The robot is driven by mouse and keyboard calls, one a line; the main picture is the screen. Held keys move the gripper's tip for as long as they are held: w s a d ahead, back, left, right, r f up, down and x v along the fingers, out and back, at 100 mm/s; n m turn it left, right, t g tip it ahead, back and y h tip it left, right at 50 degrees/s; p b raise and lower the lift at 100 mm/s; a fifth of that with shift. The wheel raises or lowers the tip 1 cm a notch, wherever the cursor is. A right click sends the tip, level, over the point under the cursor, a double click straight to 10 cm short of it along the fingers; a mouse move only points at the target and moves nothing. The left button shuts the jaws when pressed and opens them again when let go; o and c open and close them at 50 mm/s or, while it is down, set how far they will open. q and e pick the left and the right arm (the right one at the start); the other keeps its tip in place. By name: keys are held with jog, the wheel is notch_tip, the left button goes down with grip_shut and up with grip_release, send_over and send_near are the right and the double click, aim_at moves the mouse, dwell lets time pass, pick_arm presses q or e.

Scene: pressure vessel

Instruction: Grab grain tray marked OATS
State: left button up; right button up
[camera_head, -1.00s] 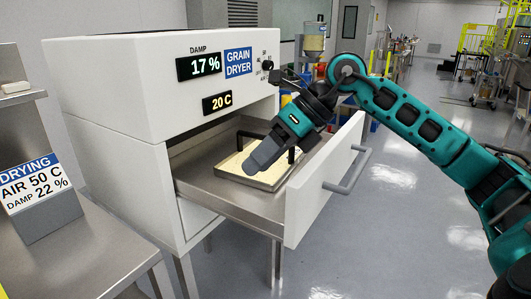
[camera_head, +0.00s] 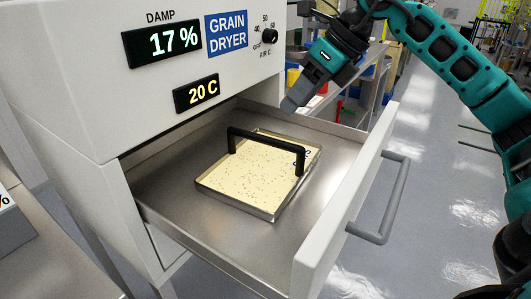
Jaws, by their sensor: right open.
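The grain tray (camera_head: 235,195) is a shallow metal tray of pale, speckled grain, lying flat in the pulled-out dryer drawer (camera_head: 165,203). A black bridge-shaped handle (camera_head: 265,140) stands over it. Dark lettering shows at the tray's right corner, partly hidden by the handle's right post, and I cannot read it. My right gripper (camera_head: 290,106) is open and empty, above the drawer's far side, beyond the handle and apart from it. My left gripper is not in view.
The white grain dryer (camera_head: 75,85) rises over the drawer's back, with displays reading 17 % and 20 C. The drawer front (camera_head: 345,205) with its grey bar handle (camera_head: 385,205) stands to the right. Drawer floor around the tray is bare.

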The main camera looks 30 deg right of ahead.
aim_at(263, 140)
jog(key=x, duration=0.6)
jog(key=shift+w+f, duration=0.2)
jog(key=shift+f, duration=0.05)
jog(key=shift+x, duration=3.1)
jog(key=shift+w+d, duration=0.15)
jog(key=shift+w, duration=0.05)
grip_shut()
jog(key=shift+r, duration=0.15)
